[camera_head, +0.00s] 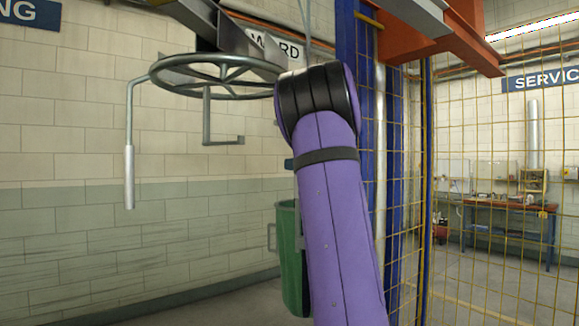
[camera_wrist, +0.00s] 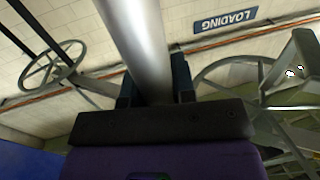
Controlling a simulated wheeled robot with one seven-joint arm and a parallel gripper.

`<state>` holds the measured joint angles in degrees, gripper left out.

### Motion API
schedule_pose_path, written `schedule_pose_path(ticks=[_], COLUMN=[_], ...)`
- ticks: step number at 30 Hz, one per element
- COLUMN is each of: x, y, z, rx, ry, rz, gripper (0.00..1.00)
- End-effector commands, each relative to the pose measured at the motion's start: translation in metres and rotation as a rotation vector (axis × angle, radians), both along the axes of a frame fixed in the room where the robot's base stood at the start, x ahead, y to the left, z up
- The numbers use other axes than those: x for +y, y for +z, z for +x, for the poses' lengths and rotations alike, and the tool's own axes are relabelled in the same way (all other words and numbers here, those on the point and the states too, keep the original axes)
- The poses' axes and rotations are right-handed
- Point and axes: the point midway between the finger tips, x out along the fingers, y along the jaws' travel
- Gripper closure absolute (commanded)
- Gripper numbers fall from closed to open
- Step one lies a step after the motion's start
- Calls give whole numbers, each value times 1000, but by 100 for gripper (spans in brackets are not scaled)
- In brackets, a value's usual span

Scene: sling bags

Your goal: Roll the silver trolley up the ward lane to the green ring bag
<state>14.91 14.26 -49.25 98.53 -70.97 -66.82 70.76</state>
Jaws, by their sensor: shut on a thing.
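In the wrist view my gripper (camera_wrist: 155,88) is shut on a thick silver bar (camera_wrist: 140,35), with one dark finger on each side of it. The bar runs up out of the picture, and I cannot see what it joins. In the head view my purple arm hides the gripper and the bar. A green bag or bin (camera_head: 290,250) hangs or stands behind my arm, partly covered by it; no ring on it shows. Grey overhead metalwork (camera_head: 245,62) hangs in front of a sign (camera_head: 288,50) reading partly "WARD". I cannot tell which part is the trolley.
A grey spoked wheel (camera_head: 165,64) with a hanging crank handle (camera_head: 129,175) is at the upper left. A yellow mesh fence (camera_head: 480,180) and blue post (camera_head: 346,40) stand right of my arm. An orange beam (camera_head: 455,35) hangs above. A workbench (camera_head: 510,207) is behind the mesh.

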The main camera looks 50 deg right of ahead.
Motion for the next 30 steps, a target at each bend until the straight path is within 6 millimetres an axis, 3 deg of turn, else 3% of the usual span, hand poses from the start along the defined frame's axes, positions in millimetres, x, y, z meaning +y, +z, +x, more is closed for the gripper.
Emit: schedule_pose_path(ticks=[6, 19, 20, 22, 30], x=[-27, -33, -33, -33, -33], y=[1, 1, 1, 1, 0], z=[10, 12, 12, 12, 12], rx=[-3, -4, -4, -4, -2], ry=[0, 1, 1, 1, 1], rz=[-4, -1, -1, -1, 0], gripper=[100, 100, 69, 53, 50])
